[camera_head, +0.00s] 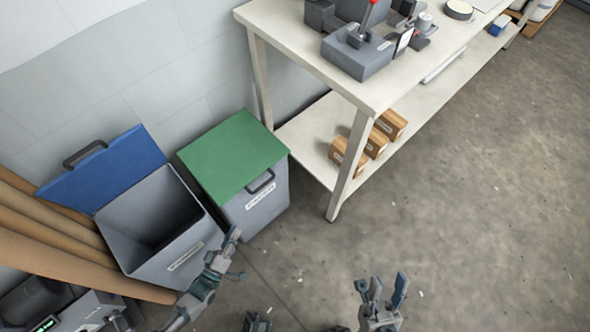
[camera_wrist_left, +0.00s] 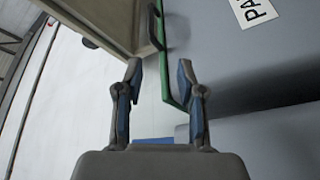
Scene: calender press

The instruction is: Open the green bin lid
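The green bin lid (camera_head: 232,154) lies closed on a grey bin (camera_head: 265,212) with a white label. A dark handle (camera_head: 260,182) sits at the lid's front edge; it also shows in the left wrist view (camera_wrist_left: 156,27). My left gripper (camera_head: 236,256) is in front of and below the lid, near the bin's lower front. In the left wrist view my left gripper (camera_wrist_left: 159,71) is open and empty, with the green lid edge (camera_wrist_left: 165,62) and handle beyond its fingertips. My right gripper (camera_head: 382,285) is open and empty over the floor, away from the bin.
A grey bin with an open blue lid (camera_head: 112,166) stands to the left. Brown tubes (camera_head: 60,262) lie beside it. A cream workbench (camera_head: 290,47) with a lower shelf of small boxes stands behind right. The floor at right is clear.

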